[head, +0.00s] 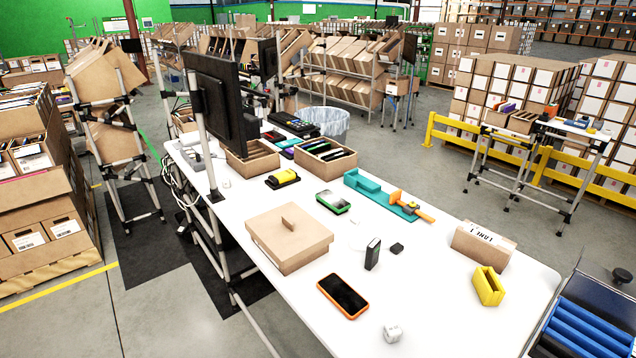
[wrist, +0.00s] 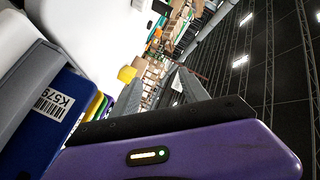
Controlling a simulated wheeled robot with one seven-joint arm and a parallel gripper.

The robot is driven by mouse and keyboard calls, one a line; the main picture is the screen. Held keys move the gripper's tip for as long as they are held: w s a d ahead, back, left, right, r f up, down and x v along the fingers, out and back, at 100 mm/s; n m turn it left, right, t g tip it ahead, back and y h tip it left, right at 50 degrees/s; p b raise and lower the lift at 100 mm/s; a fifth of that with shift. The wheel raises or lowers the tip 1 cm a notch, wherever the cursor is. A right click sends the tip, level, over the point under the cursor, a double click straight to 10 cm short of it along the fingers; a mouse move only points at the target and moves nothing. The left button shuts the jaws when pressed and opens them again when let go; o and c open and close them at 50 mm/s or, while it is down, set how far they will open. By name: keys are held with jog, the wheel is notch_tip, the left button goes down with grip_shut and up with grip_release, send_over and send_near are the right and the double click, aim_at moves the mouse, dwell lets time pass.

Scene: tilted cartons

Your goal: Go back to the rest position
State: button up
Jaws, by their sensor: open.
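My gripper (wrist: 158,86) shows in the wrist view, with its purple housing across the bottom and two grey fingers pointing away. The fingers stand apart and I see nothing between them. The wrist view is tilted, with the ceiling on its right side. My gripper does not show in the head view. The white table (head: 400,283) fills the middle of the head view, and a yellow open holder (head: 488,286) stands near its right end. A small yellow shape (wrist: 127,74) shows beyond the fingers in the wrist view.
A blue thing with a barcode label (wrist: 52,103) is close on the left of the wrist view. Blue rollers (head: 592,318) lie at the head view's lower right.

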jog(key=s+a+r+n+g+y, duration=0.1)
jog(key=s+a+n, duration=0.2)
jog(key=s+n, duration=0.3)
jog(key=s+a+r+n+y+b, duration=0.1)
jog(key=s+a+n, duration=0.2)
jog(key=s, duration=1.1)
jog(key=n, duration=0.2)
jog(key=shift+n+g, duration=0.4)
jog(key=shift+s, duration=0.1)
